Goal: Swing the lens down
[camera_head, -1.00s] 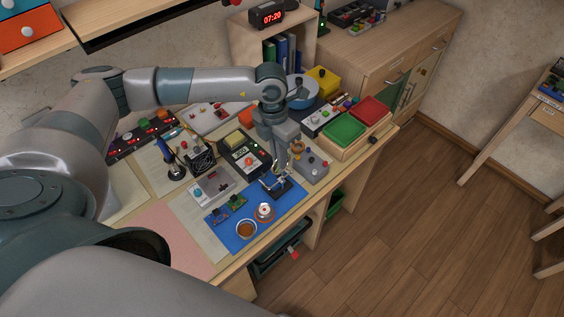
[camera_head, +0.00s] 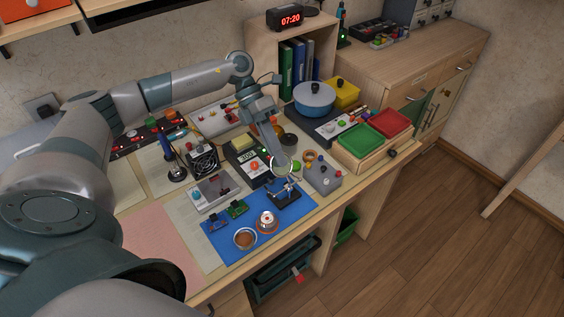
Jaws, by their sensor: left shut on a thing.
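The lens (camera_head: 282,169), a round ring with a pale rim, belongs to a small dark stand (camera_head: 285,196) on the blue mat (camera_head: 232,250). It stands up above the base at the mat's far right corner. My left gripper (camera_head: 279,152) reaches down from behind and is shut on the lens at its rim. The fingers are small here and hide part of the rim, so the exact contact is hard to see. My right gripper is not in view.
A grey box with knobs (camera_head: 322,178) stands close right of the stand. A black meter (camera_head: 246,158) is close on the left. Green circuit boards (camera_head: 236,208), a copper-coloured bowl (camera_head: 245,238) and a white-topped round part (camera_head: 267,222) lie on the mat.

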